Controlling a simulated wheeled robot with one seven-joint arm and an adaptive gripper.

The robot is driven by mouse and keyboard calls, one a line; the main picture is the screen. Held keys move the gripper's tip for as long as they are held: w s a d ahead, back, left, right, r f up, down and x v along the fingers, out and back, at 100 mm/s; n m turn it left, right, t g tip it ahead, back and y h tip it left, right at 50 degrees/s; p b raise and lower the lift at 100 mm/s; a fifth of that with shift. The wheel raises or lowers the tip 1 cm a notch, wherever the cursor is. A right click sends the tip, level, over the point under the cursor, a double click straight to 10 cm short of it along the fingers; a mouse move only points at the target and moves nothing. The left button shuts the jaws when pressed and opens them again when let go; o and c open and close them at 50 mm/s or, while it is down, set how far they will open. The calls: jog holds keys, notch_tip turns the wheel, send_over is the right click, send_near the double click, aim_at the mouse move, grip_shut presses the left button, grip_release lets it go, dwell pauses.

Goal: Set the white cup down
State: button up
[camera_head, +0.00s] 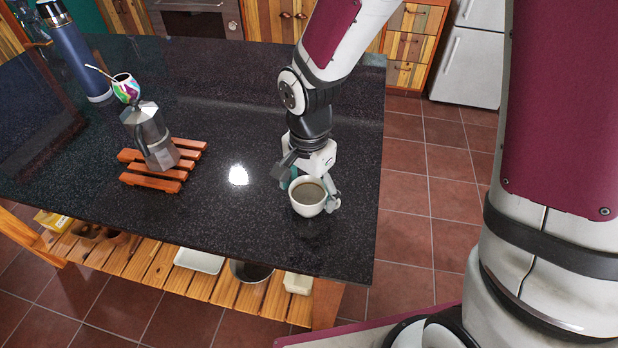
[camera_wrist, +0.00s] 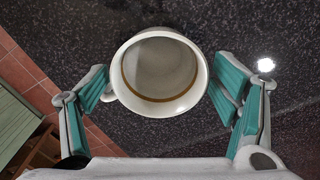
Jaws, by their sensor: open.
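The white cup (camera_head: 307,208) stands upright near the front right part of the dark countertop (camera_head: 240,215), with brown liquid inside. In the wrist view the cup (camera_wrist: 160,108) sits between the two fingers, its handle towards the left finger. My gripper (camera_head: 309,193) is open around the cup, one finger on each side. The cup's underside is hidden.
A moka pot (camera_head: 152,137) stands on a wooden slatted trivet (camera_head: 140,181) to the left. Behind it are a colourful gourd cup (camera_head: 126,90) with a straw and a tall blue flask (camera_head: 78,50). The countertop's right edge is close to the cup. Counter between trivet and cup is clear.

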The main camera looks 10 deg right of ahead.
notch_tip(320, 180, up, 11)
jog(key=s+d+r+n+t, duration=0.5)
jog(key=s+d+r+n, duration=0.4)
jog(key=s+d+r, duration=0.2)
jog(key=s+r, duration=0.1)
jog(key=s, duration=0.1)
jog(key=shift+s+d+r+n, duration=0.15)
jog(key=shift+s+d+n, duration=0.25)
